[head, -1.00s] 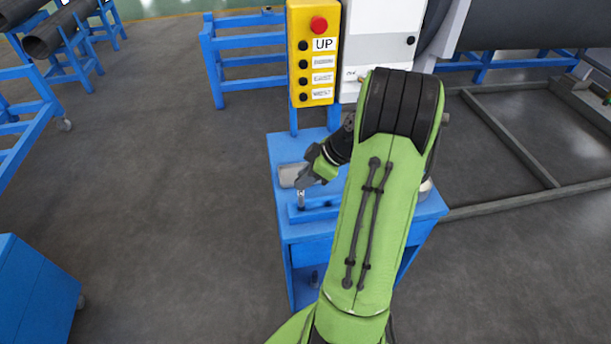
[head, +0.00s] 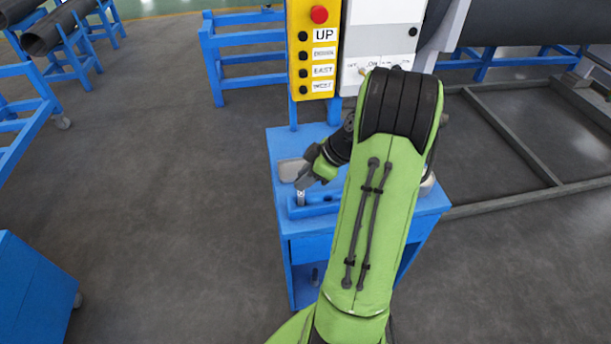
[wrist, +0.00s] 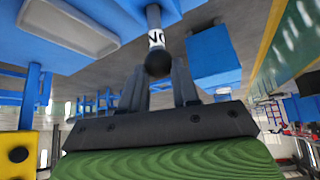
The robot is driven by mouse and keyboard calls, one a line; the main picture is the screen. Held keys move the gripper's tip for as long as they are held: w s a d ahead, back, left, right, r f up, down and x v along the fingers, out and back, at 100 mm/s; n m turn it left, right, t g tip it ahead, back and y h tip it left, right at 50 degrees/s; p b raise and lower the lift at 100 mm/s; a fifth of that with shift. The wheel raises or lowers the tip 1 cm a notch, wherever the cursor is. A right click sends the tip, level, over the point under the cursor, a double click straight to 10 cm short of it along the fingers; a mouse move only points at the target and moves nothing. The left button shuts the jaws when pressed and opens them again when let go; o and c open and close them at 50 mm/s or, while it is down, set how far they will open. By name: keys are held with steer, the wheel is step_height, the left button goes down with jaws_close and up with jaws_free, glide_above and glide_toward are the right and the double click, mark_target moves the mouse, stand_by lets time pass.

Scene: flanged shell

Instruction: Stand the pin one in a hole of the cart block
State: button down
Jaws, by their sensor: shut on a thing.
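My gripper (head: 303,183) is at the left side of the blue cart's top. In the wrist view my gripper (wrist: 160,88) is shut on the pin (wrist: 155,25), a dark rod with a round dark end and a white lettered band. In the head view the pin (head: 300,198) shows as a small pale upright piece below the fingers, at the left end of the cart block (head: 322,205). The block is a long blue bar on the cart. I cannot tell whether the pin's lower end is inside a hole. My arm hides part of the block's right end.
A grey shallow tray (head: 290,170) lies on the cart top (head: 283,146) behind the block. A yellow button box (head: 314,60) and a grey cabinet (head: 380,40) stand above the cart's back. Another object (head: 314,275) stands on the lower shelf. Open floor lies to the left.

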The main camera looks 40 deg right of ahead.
steer(key=shift+f+b, duration=0.5)
steer(key=shift+f, duration=0.1)
steer(key=c, duration=0.8)
jaws_free()
steer(key=shift+o, duration=0.2)
steer(key=p+v, duration=0.4)
steer(key=v, duration=1.1)
steer(key=shift+s+r, duration=0.25)
steer(key=shift+r, duration=0.1)
